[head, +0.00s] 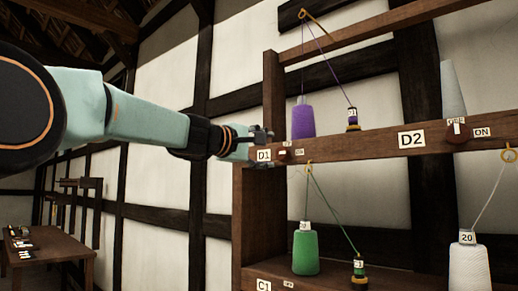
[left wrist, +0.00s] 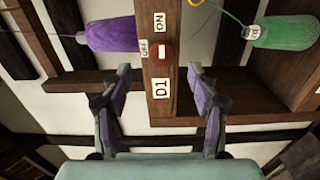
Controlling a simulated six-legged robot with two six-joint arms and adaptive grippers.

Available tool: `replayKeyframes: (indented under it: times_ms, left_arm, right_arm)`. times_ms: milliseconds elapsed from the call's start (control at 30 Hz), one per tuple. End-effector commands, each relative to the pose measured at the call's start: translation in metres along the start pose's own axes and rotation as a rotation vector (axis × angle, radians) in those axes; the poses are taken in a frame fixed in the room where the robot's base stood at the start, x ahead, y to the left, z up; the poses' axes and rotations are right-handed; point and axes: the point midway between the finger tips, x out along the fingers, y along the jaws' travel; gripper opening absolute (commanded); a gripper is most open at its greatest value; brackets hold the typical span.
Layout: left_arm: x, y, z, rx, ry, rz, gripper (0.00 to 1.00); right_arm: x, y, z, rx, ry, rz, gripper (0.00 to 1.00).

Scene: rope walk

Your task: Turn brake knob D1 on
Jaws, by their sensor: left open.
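The D1 brake knob (left wrist: 164,65) is a small reddish-brown knob with a pale mark, on the wooden rail above the D1 label (left wrist: 161,89) in the left wrist view. The OFF label (left wrist: 144,49) is at its left and the ON label (left wrist: 159,22) above it. In the head view the knob (head: 284,156) shows just right of the D1 label (head: 264,155). My left gripper (left wrist: 160,82) is open and empty, its fingers on either side of the rail, short of the knob. My right gripper is out of view.
A purple spool (head: 303,122) stands on the upper rail and a green spool (head: 305,253) on the shelf below, with threads running to small bobbins. The D2 knob (head: 459,134) is further right. A table (head: 50,252) stands at the far left.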

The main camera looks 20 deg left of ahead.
Motion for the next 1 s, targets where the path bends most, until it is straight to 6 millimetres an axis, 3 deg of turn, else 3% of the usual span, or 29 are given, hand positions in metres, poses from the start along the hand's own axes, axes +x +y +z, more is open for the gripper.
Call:
replayKeyframes:
  times_ms: [233, 800, 933, 1000]
  left_arm:
    - [-0.021, 0.001, 0.000, 0.000, 0.000, 0.001, 0.60]
    - [-0.023, 0.000, 0.000, 0.002, 0.000, 0.001, 0.60]
    - [-0.023, -0.001, -0.011, 0.023, 0.050, -0.004, 0.60]
    - [-0.022, -0.017, -0.024, 0.070, 0.111, -0.042, 0.60]
  right_arm:
    - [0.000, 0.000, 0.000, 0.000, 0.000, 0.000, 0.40]
    - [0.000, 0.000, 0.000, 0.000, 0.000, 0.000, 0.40]
    - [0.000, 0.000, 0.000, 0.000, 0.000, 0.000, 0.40]
    - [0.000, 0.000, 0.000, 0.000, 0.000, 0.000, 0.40]
